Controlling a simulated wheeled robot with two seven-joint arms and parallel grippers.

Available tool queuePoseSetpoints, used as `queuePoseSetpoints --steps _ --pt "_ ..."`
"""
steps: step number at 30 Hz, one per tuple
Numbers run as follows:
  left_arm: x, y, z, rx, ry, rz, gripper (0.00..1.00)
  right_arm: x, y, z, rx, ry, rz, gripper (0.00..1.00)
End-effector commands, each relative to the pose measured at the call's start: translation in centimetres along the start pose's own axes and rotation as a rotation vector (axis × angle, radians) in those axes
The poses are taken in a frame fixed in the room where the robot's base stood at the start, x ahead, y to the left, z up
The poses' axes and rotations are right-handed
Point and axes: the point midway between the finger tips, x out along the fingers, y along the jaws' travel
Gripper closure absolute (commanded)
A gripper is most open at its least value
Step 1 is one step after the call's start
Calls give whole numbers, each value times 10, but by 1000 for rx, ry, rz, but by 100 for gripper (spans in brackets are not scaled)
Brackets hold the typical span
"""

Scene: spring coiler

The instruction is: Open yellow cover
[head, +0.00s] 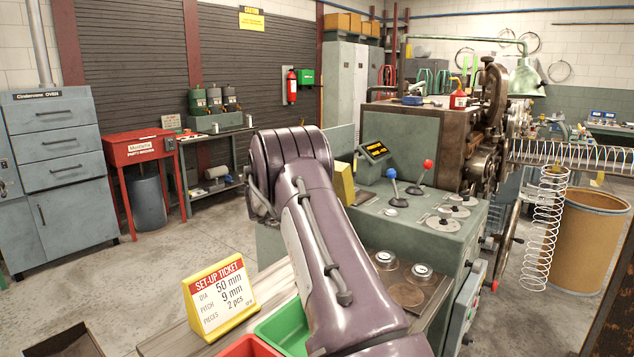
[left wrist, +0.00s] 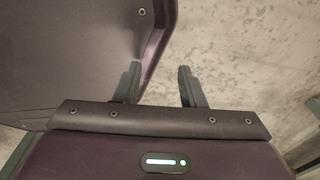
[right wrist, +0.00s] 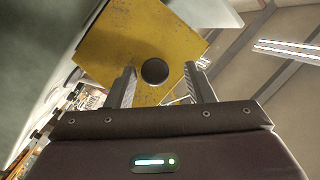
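The yellow cover (head: 343,183) shows in the head view as a yellow block on the green machine console, partly hidden behind my purple right arm. In the right wrist view the yellow cover (right wrist: 140,40) is a worn plate, tilted in the picture, with a dark round knob or hole (right wrist: 155,71). My right gripper (right wrist: 161,72) is open, with the dark round spot between its fingers; I cannot tell whether they touch the cover. The arm hides this gripper in the head view. My left gripper (left wrist: 157,70) is open and empty over concrete floor, outside the head view.
The console carries blue (head: 392,174) and red (head: 428,164) knobbed levers, dials and a small display (head: 375,151). A set-up ticket (head: 219,297), a green bin (head: 287,328) and a red bin (head: 248,346) sit in front. Open floor lies left.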

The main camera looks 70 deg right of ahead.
Motion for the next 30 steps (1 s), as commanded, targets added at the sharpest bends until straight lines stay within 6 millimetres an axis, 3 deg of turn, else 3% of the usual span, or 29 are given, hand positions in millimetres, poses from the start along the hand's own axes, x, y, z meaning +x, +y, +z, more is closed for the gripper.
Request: queuePoseSetpoints --steps 10,21,30 --pt "1 -1 0 -1 0 -1 64 -4 0 0 -1 1 1 52" --pt "8 -1 -2 -1 1 -2 64 -61 1 1 2 -3 3 52" --pt "7 -2 -11 -1 12 -3 64 -79 0 0 -1 0 1 52"
